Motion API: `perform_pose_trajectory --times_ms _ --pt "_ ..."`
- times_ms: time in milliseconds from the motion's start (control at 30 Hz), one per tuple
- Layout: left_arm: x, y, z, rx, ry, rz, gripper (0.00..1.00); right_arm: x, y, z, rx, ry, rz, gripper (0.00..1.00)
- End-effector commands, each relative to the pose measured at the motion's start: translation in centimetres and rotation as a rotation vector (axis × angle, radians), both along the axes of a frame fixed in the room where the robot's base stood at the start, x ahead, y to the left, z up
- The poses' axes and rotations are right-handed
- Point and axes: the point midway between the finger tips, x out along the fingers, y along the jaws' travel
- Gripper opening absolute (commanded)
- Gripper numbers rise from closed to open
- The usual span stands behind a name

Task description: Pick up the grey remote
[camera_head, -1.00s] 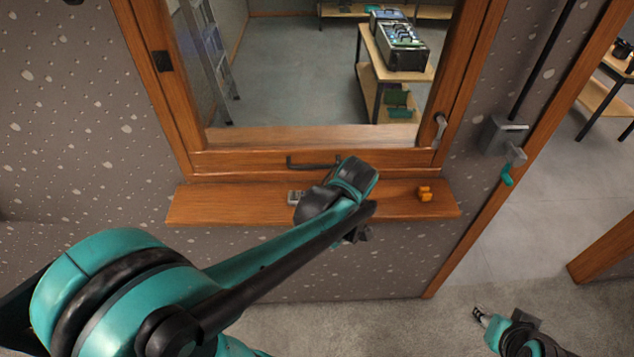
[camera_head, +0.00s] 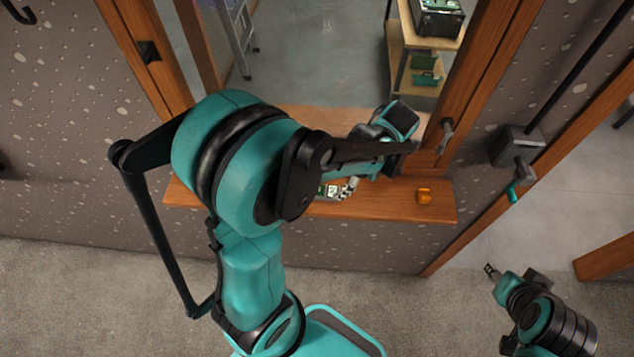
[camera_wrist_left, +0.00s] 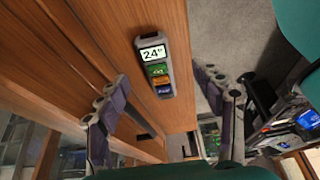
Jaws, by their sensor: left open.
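The grey remote (camera_wrist_left: 155,62) lies on the wooden ledge in the left wrist view, with a "24" display, a green button and a blue button. In the head view a small part of the remote (camera_head: 332,193) shows beside my left arm. My left gripper (camera_wrist_left: 168,92) is open and empty. Its fingers stand on either side of the remote's lower end in the picture, apart from it. In the head view my left gripper (camera_head: 350,187) is small and partly hidden by its arm. My right gripper (camera_head: 490,270) is low at the right, away from the ledge.
The wooden ledge (camera_head: 385,211) runs below a wood-framed window. A grey wall box (camera_head: 515,147) with a lever is at the right. Shelves with equipment (camera_head: 437,18) stand beyond the window.

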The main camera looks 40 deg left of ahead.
Motion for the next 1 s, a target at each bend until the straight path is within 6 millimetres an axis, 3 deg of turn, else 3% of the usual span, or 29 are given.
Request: perform_pose_trajectory --times_ms 500,800,867,1000 --pt "-0.6 2.5 -6.3 0.0 -0.001 0.0 0.67 0.0 0.0 -0.7 0.0 0.0 0.0 0.4" --pt "-0.8 2.7 -6.9 -0.001 -0.001 -0.001 0.67 0.0 0.0 -0.7 0.0 0.0 0.0 0.4" --pt "-0.8 2.7 -6.9 -0.001 -0.001 -0.001 0.57 0.0 0.0 -0.7 0.0 0.0 0.0 0.4" --pt "-0.8 2.7 -6.9 -0.001 -0.001 -0.001 0.2 0.0 0.0 -0.7 0.0 0.0 0.0 0.4"
